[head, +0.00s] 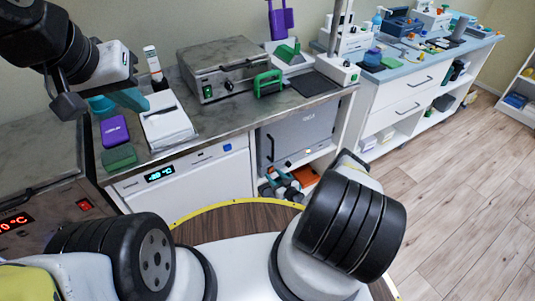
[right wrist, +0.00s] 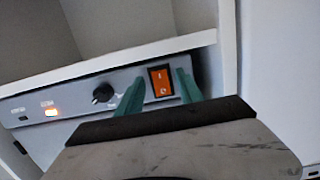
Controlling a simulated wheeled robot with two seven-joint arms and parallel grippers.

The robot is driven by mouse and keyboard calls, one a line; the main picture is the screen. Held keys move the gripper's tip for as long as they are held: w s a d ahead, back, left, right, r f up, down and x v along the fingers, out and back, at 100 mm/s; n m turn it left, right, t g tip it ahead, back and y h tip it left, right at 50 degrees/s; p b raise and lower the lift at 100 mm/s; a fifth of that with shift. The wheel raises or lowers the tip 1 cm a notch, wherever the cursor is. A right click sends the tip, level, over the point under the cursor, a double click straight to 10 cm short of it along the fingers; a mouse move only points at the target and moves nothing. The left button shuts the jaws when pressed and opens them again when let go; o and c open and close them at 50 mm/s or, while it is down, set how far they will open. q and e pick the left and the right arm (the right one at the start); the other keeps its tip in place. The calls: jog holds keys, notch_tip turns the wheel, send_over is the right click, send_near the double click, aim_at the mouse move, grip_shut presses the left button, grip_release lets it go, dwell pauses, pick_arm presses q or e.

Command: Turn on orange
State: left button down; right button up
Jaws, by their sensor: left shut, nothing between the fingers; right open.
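An orange rocker switch (right wrist: 161,82) in a black frame sits on a grey front panel (right wrist: 75,102) in the right wrist view. My right gripper (right wrist: 160,92) is open, with one green finger on each side of the switch in the picture. I cannot tell whether either finger touches it or which way the rocker is tilted. In the head view my left gripper (head: 120,101) is at upper left above the counter, its teal fingers shut and empty.
The counter (head: 225,121) holds a purple box (head: 115,130) and a metal-topped device (head: 220,68).

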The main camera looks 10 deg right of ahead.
jog(key=v, duration=0.7)
jog(key=shift+s+d, duration=0.15)
jog(key=shift+s, duration=0.25)
